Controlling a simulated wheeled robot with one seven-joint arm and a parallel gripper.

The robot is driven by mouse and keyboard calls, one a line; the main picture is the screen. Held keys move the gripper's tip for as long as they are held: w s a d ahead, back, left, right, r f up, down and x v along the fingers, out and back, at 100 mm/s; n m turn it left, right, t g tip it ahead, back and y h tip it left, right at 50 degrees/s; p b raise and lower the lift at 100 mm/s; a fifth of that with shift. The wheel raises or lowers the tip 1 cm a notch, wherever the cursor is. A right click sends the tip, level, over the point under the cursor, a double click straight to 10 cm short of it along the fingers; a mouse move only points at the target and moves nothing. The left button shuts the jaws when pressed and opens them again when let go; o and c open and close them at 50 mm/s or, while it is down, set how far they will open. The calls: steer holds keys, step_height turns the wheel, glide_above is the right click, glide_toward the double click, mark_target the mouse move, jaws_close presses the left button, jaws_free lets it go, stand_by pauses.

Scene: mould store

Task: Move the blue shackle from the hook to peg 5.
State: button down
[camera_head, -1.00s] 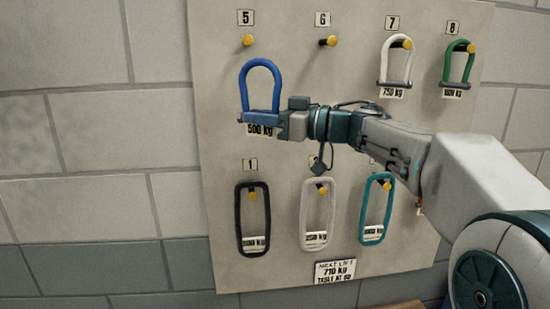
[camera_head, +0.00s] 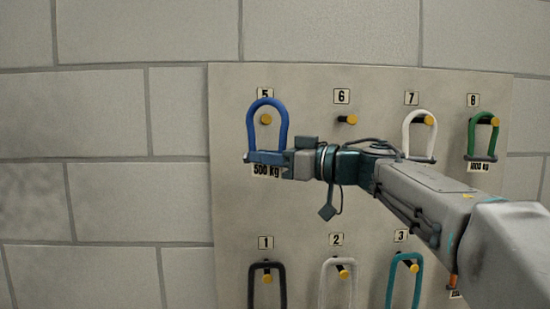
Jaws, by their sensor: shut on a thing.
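The blue shackle (camera_head: 283,125) is upright in front of the board, its bow at the top. My gripper (camera_head: 266,158) is shut on its lower end, just above its 500 kg tag (camera_head: 267,171). Peg 5 (camera_head: 265,119), yellow-tipped, shows inside the shackle's bow, below the top of the loop. Whether the shackle is around the peg or still in front of its tip, I cannot tell. The hook is not seen as such in this view.
Peg 6 (camera_head: 349,119) is bare. A white shackle (camera_head: 407,134) hangs on peg 7 and a green shackle (camera_head: 472,134) on peg 8. Below, black (camera_head: 251,290), pale (camera_head: 323,287) and teal (camera_head: 390,284) loops hang at pegs 1, 2 and 3. Bare wall lies to the left.

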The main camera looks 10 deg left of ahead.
steer(key=w+a+f, duration=0.1)
steer(key=w+a, duration=0.1)
steer(key=w, duration=0.5)
steer(key=shift+w+f, duration=0.25)
steer(key=shift+w, duration=0.15)
stand_by(0.5)
stand_by(0.6)
steer(key=c, duration=1.3)
jaws_free()
steer(key=shift+d+f, duration=0.1)
steer(key=shift+d, duration=0.1)
